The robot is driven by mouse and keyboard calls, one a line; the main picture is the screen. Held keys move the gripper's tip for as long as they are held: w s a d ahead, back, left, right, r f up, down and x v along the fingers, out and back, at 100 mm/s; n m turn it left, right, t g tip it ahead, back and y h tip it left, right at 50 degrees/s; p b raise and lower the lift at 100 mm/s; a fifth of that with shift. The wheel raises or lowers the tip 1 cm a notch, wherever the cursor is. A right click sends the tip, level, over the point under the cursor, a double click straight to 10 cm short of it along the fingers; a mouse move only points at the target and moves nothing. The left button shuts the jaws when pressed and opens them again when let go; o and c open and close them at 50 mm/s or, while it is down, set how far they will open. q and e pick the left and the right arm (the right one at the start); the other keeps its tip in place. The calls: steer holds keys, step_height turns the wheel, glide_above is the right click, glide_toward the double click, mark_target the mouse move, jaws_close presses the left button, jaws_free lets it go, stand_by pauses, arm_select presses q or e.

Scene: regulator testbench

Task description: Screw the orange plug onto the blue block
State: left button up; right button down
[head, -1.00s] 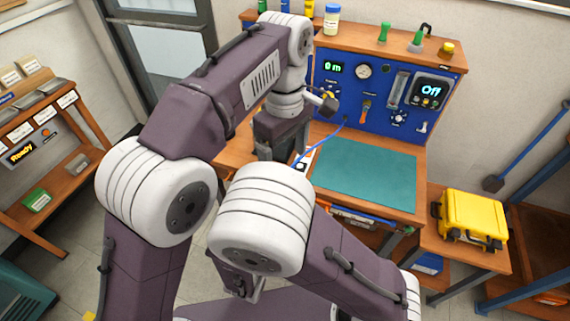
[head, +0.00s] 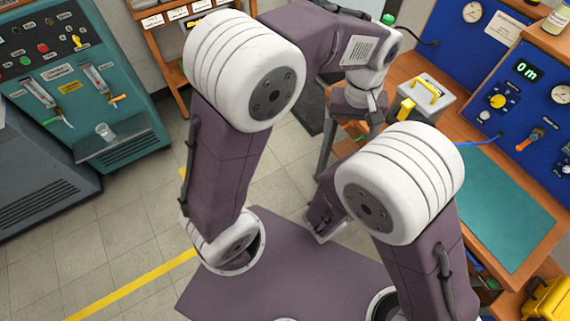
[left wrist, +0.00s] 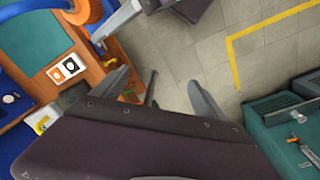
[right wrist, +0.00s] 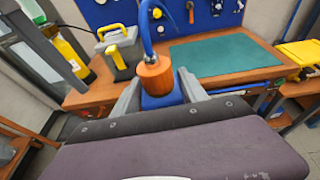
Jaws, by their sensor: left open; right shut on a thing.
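In the right wrist view the blue block (right wrist: 162,99) sits between the fingers of my right gripper (right wrist: 160,92), which is shut on it. The orange plug (right wrist: 155,75) is at the block's top, with a blue hose rising from it; I cannot tell whether it is screwed on. In the left wrist view an orange round part of the plug (left wrist: 82,11) shows at the top left. My left gripper (left wrist: 161,88) is open and empty, apart from the plug. In the head view my left gripper (head: 352,112) is near the bench's left end. My arm hides block and plug there.
A grey toolbox with a yellow handle (head: 432,100) stands on the wooden bench. A green mat (head: 500,215) lies before the blue panel (head: 525,90). A blue hose (head: 482,141) runs from the panel. A teal cabinet (head: 110,120) stands left; floor between is clear.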

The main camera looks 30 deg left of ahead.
arm_select(q)
steer(key=s+a+f+m, duration=0.3)
steer(key=s+a+f, duration=0.7)
steer(key=a, duration=0.2)
steer(key=shift+s+a+m+t, duration=0.2)
steer(key=shift+s+m+t, duration=0.1)
steer(key=shift+t, duration=0.1)
